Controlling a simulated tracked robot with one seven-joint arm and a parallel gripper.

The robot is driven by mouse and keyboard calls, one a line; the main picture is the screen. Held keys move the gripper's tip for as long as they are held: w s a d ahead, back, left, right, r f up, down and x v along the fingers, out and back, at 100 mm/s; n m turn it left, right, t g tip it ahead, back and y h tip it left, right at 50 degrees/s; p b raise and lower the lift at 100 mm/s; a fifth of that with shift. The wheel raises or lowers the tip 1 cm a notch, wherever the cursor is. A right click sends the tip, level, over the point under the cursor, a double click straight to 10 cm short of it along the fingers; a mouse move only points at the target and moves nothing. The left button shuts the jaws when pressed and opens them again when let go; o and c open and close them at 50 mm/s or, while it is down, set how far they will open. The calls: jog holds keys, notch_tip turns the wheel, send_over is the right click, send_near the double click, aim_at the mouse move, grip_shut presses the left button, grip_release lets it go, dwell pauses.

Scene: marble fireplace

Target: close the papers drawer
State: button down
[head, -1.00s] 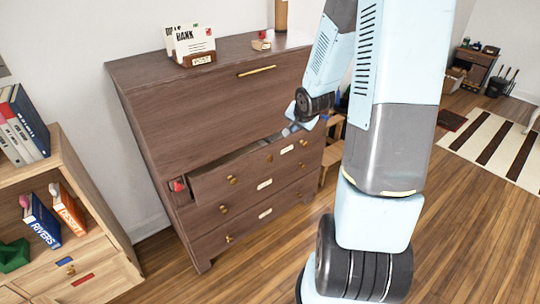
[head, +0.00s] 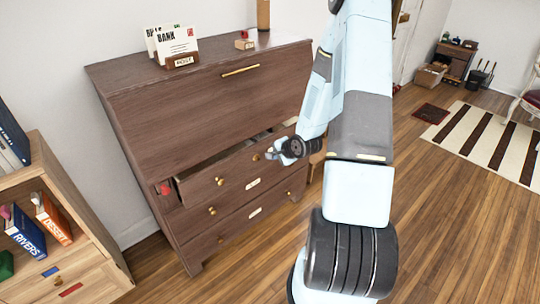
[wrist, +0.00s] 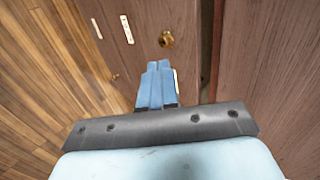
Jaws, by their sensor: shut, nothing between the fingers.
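The dark wooden cabinet (head: 200,105) has a drawer (head: 237,172) below its large upper panel. This drawer stands partly open, with a dark gap along its top edge. Its label cannot be read, so I cannot confirm that it is the papers drawer. My gripper (head: 270,153) is in front of the right part of this drawer. In the wrist view my gripper (wrist: 156,68) is shut and empty, its blue fingers pointing at the wooden front just beside a brass knob (wrist: 166,39). Whether the fingertips touch the wood cannot be told.
More drawers (head: 232,222) below look shut. A letter holder (head: 180,62) and a small box (head: 244,44) stand on top of the cabinet. A light wooden bookcase (head: 75,250) is at the left. Wooden floor (head: 450,210) lies open at the right.

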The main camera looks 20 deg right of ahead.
jog(key=x, duration=0.3)
jog(key=r+x, duration=0.1)
jog(key=x, duration=0.2)
jog(key=w+x, duration=0.1)
jog(key=x, duration=0.3)
jog(key=shift+w+a+r, duration=0.15)
jog(key=shift+a, duration=0.05)
jog(key=shift+w+a, duration=0.15)
jog(key=shift+w, duration=0.4)
